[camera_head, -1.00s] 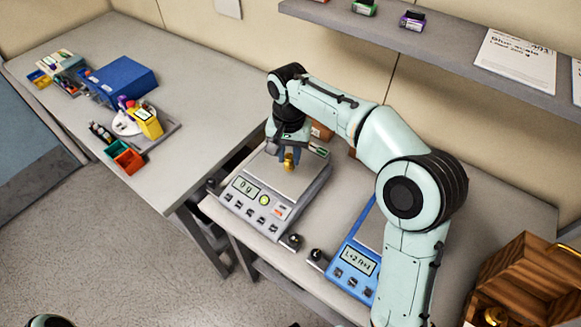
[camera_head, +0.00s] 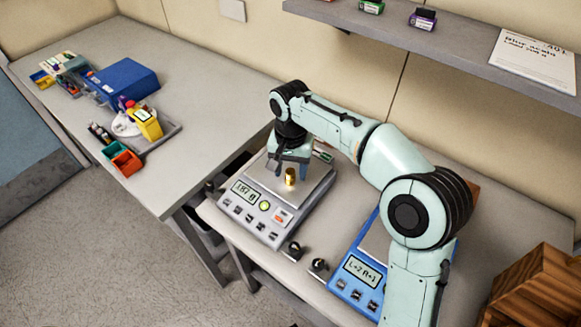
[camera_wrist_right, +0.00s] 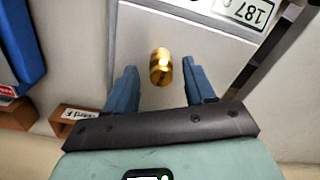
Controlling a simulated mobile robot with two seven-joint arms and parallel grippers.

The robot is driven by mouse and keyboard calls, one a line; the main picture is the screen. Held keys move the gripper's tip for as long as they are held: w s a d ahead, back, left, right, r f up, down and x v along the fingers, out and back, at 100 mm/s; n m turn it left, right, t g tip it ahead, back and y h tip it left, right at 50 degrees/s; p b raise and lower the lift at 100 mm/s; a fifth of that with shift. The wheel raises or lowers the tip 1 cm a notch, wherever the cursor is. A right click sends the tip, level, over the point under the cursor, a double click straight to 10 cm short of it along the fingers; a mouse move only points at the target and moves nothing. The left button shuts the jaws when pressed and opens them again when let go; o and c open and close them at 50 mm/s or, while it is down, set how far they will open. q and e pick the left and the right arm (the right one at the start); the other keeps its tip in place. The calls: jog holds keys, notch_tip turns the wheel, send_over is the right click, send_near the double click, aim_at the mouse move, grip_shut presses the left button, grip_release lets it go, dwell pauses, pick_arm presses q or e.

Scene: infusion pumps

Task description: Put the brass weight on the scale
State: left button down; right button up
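The brass weight (camera_head: 290,177) stands upright on the pan (camera_head: 312,190) of the grey scale (camera_head: 262,222). The scale's display (camera_head: 245,191) reads about 187. My right gripper (camera_head: 288,170) is just behind and above the weight. In the right wrist view, its blue fingers are spread apart, with the weight (camera_wrist_right: 161,67) between and slightly beyond their tips. Gaps show on both sides, so the gripper is open and not touching it. My left gripper is not in view.
A blue scale (camera_head: 357,272) stands to the right, partly hidden by my right arm. A wooden box (camera_head: 535,285) is at the lower right. Two dark knobs (camera_head: 293,250) (camera_head: 318,266) sit at the table's front edge. The left table holds a blue box (camera_head: 122,80) and a tray (camera_head: 168,134).

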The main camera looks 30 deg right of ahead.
aim_at(290, 171)
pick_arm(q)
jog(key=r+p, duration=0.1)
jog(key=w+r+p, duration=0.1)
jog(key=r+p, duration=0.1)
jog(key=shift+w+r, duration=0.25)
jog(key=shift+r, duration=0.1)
pick_arm(e)
notch_tip(290, 171, up, 12)
jog(key=shift+r, duration=0.2)
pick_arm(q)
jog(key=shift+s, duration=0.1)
pick_arm(e)
jog(key=shift+f, duration=0.1)
